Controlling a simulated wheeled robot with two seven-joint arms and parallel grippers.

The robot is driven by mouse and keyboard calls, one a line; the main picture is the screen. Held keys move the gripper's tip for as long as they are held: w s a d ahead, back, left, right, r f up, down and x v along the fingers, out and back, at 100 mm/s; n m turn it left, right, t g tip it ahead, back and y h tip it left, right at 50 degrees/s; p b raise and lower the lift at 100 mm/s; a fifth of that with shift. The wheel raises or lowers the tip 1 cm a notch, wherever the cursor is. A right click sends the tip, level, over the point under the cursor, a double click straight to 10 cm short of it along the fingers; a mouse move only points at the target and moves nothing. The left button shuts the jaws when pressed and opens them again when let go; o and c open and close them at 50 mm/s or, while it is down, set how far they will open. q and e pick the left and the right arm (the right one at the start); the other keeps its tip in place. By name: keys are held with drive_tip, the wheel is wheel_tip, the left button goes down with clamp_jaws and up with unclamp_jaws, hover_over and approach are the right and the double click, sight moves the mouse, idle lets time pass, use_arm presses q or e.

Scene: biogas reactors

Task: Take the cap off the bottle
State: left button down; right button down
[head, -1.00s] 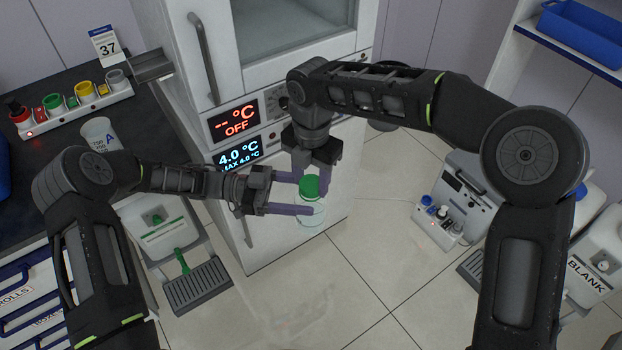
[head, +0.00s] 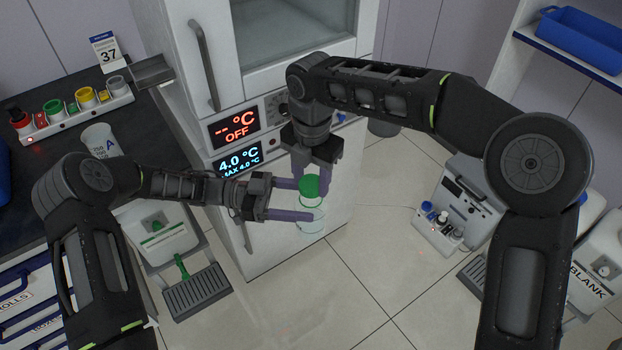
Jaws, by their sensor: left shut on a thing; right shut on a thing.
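The clear bottle (head: 312,226) is upright between the purple fingers of my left gripper (head: 304,201), which is shut on it from the left. The green cap (head: 309,186) is between the fingers of my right gripper (head: 312,188), which points down from above and is shut on it. A thin green ring (head: 311,205) shows around the bottle's neck just below the cap. A narrow gap seems to show between cap and ring. My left fingers partly hide the bottle.
The white cabinet (head: 250,250) with temperature displays stands close behind my grippers. A dark bench (head: 60,180) at left carries a beaker (head: 101,140) and a rack of coloured caps (head: 85,105). Open floor (head: 340,290) lies below. A device with small bottles (head: 440,225) stands at right.

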sight(312, 182)
use_arm(q)
drive_tip(key=shift+r, duration=0.1)
use_arm(e)
drive_tip(key=shift+r, duration=1.9)
drive_tip(key=shift+d+f, duration=0.1)
